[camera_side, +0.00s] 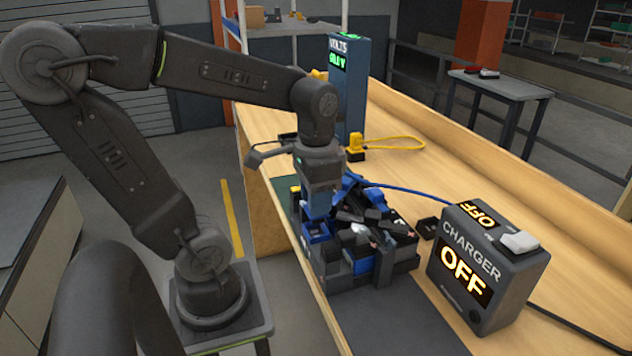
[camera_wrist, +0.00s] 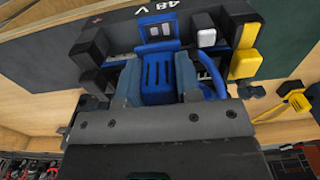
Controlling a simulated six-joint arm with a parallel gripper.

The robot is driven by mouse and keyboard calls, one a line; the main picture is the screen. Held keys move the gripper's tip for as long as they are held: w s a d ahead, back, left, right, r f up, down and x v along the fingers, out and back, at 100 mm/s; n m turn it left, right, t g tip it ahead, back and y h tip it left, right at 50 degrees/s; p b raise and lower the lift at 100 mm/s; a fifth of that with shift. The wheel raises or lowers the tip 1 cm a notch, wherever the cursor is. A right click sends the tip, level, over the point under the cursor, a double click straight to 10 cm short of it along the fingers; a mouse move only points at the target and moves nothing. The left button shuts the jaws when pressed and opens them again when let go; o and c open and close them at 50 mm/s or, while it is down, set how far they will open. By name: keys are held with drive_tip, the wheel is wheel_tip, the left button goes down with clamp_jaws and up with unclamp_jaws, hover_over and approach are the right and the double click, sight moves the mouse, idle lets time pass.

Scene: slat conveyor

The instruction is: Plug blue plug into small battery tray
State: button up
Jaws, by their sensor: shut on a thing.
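In the wrist view a dark panel marked "48 V" with a blue-framed socket (camera_wrist: 160,33) lies just beyond the plug. I cannot tell whether plug and socket touch. The fingertips are partly hidden in the side view.
A charger (camera_side: 485,265) reading OFF stands right of the tray. A tall voltmeter (camera_side: 348,90) stands behind, with a yellow plug (camera_side: 355,148) and yellow cable by its foot. The bench (camera_side: 420,120) is clear towards the back right.

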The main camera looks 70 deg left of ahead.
drive_tip(key=shift+f, duration=0.7)
drive_tip(key=shift+f, duration=1.15)
drive_tip(key=o, duration=1)
drive_tip(key=shift+r, duration=0.1)
wheel_tip(320, 180, up, 14)
drive_tip(key=shift+f, duration=0.15)
drive_tip(key=d+f+t, duration=0.2)
drive_tip(key=d+f, duration=0.1)
drive_tip(key=d+f+t, duration=0.3)
drive_tip(key=shift+s+d+f+t, duration=0.15)
drive_tip(key=shift+d+f+t, duration=0.05)
drive_tip(key=shift+f+t, duration=0.1)
